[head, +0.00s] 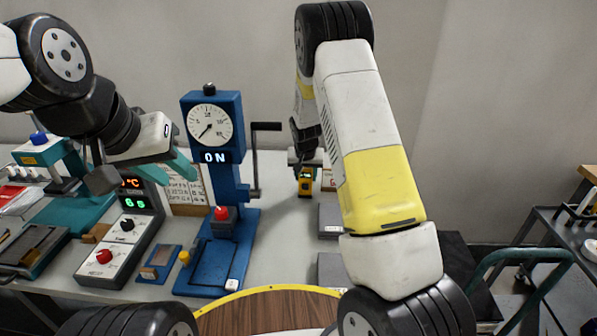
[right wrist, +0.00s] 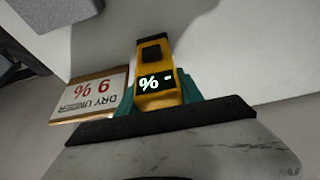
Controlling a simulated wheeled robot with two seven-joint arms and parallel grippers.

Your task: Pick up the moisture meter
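The moisture meter (head: 305,183) is a small yellow device with a black button and a dark display, upright at the back middle of the bench in the head view. In the right wrist view the meter (right wrist: 155,70) lies between the teal fingers, which sit close against both its sides, and its display reads "% -". My right gripper (right wrist: 160,100) appears shut on it. Whether the meter touches the bench cannot be told. In the head view my right gripper (head: 304,166) is small and partly hidden by my arm. My left gripper (head: 140,166) is open and empty above the left instruments.
A sign reading "DRY UNDER 9 %" (right wrist: 92,95) stands beside the meter. A blue dial press (head: 211,150) with a side crank is left of it. A control box (head: 125,235) with knobs stands further left. Grey blocks (head: 330,218) lie at right, near my right arm.

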